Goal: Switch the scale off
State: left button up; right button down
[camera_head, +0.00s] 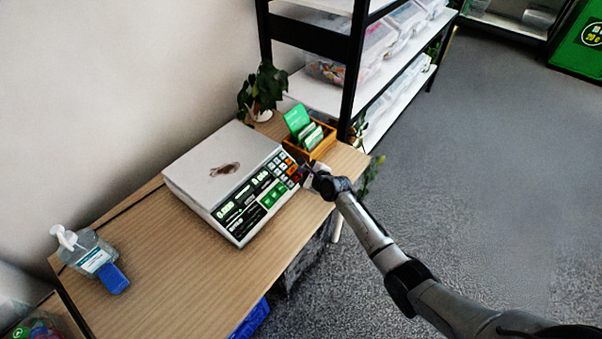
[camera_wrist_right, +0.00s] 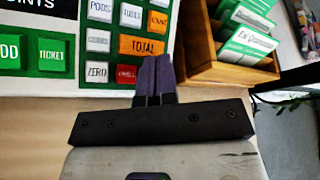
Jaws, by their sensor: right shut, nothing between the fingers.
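The white scale (camera_head: 218,160) stands on the wooden table, its display (camera_head: 226,209) lit with green digits. Its key panel, at the right end, has white, orange and green keys and one red key. My right gripper (camera_head: 304,173) is shut and empty at the panel's right edge. In the right wrist view, the closed dark fingertips (camera_wrist_right: 153,68) are just right of the red key (camera_wrist_right: 126,74), below the orange TOTAL key (camera_wrist_right: 141,46). The red key's lettering is too small to read surely, and I cannot tell whether the fingers touch the panel. My left gripper is out of view.
A wooden box (camera_head: 322,146) of green cards stands close behind the right gripper. A potted plant (camera_head: 262,91) is at the back. A pump bottle (camera_head: 90,254) and a blue block (camera_head: 114,279) sit at the left. The front of the table (camera_head: 185,290) is clear.

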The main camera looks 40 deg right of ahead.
jog(key=shift+w+f, duration=0.1)
jog(key=shift+f, duration=0.15)
dwell(0.5)
jog(key=shift+r, duration=0.1)
jog(key=shift+s+r+p, duration=0.2)
jog(key=shift+r+p, duration=0.35)
jog(key=shift+p, duration=0.2)
jog(key=shift+s+r, duration=0.1)
jog(key=shift+r+p, duration=0.1)
jog(key=shift+p, duration=0.25)
